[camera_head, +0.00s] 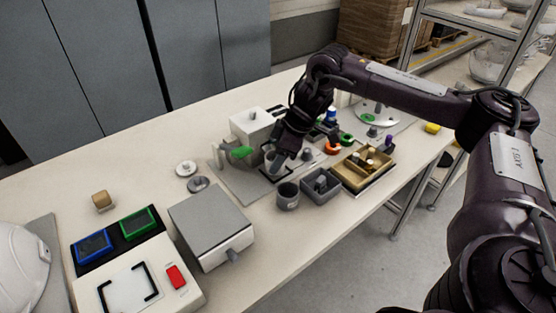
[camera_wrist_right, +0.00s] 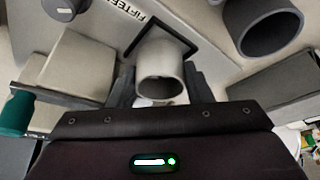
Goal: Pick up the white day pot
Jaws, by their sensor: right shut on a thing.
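The white day pot (camera_wrist_right: 162,72) is a pale, open-topped cup. In the right wrist view it stands between the two fingers of my right gripper (camera_wrist_right: 162,88), which is shut on it. Behind it is a dark square outline on a grey board marked with lettering. In the head view my right gripper (camera_head: 279,158) reaches down onto the grey mat, and its fingers hide much of the pot. I cannot tell whether the pot's base touches the board. My left gripper is not in view.
A dark grey pot (camera_head: 287,197) stands close by, beside a grey bin (camera_head: 321,187) and a tan divided tray (camera_head: 350,177). A white box (camera_head: 252,126) with a green-handled part is to the left. A grey-topped box (camera_head: 210,226) stands nearer.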

